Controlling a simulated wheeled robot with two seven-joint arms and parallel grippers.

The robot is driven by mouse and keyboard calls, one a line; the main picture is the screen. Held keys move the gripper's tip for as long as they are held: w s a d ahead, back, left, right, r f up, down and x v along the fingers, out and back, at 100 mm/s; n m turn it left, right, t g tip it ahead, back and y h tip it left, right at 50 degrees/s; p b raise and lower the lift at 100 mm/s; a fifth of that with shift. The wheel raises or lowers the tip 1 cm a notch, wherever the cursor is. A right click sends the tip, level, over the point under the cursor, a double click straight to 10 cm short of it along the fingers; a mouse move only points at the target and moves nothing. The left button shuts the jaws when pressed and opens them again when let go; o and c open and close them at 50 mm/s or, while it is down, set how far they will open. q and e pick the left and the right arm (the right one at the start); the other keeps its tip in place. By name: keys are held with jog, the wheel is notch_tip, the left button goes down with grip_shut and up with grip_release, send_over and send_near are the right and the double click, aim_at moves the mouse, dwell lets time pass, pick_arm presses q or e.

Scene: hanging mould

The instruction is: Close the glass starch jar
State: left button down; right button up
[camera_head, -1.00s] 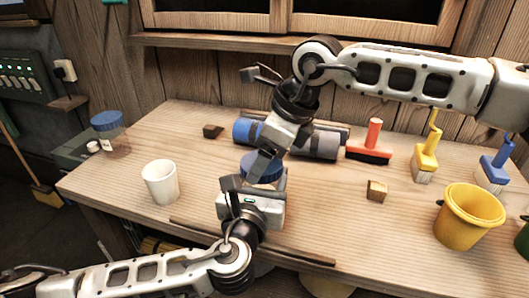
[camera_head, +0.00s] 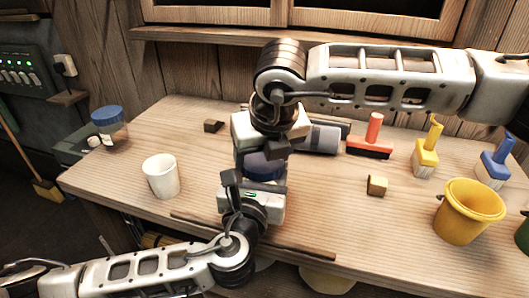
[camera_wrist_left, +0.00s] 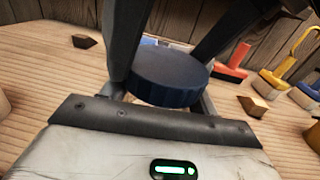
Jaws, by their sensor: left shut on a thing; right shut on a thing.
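The glass starch jar (camera_wrist_left: 150,101) stands on the bench with a round blue lid (camera_wrist_left: 168,74) on top. In the head view the lid (camera_head: 263,168) shows between my two grippers, and the glass is mostly hidden. My left gripper (camera_head: 261,180) is shut around the jar body from the front. My right gripper (camera_head: 267,150) reaches down from above and behind, shut on the lid. In the left wrist view its dark fingers (camera_wrist_left: 172,52) stand at either side of the lid. I cannot tell how tightly the lid sits on the glass.
A white cup (camera_head: 161,178) stands left of the jar. Another blue-lidded jar (camera_head: 108,128) is at the far left. A grey roll (camera_head: 320,139), several brushes (camera_head: 371,140), a wooden block (camera_head: 377,186) and a yellow bucket (camera_head: 467,213) are to the right.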

jog(key=m, duration=0.1)
jog(key=m+h, duration=0.1)
jog(key=m, duration=0.1)
jog(key=m+h, duration=0.1)
jog(key=m, duration=0.1)
jog(key=shift+a, duration=0.3)
jog(key=m+h, duration=0.1)
jog(key=m, duration=0.2)
jog(key=m+h, duration=0.1)
jog(key=m, duration=0.2)
jog(key=shift+a+g, duration=0.15)
jog(key=shift+g, duration=0.25)
jog(key=m+g, duration=0.1)
jog(key=m, duration=0.2)
jog(key=m+h, duration=0.1)
jog(key=m, duration=0.2)
jog(key=shift+w+g+h, duration=0.15)
jog(key=shift+g+h, duration=0.15)
jog(key=shift+g, duration=0.1)
jog(key=m+g, duration=0.1)
jog(key=m, duration=0.1)
jog(key=shift+m, duration=0.4)
jog(key=o, duration=0.9)
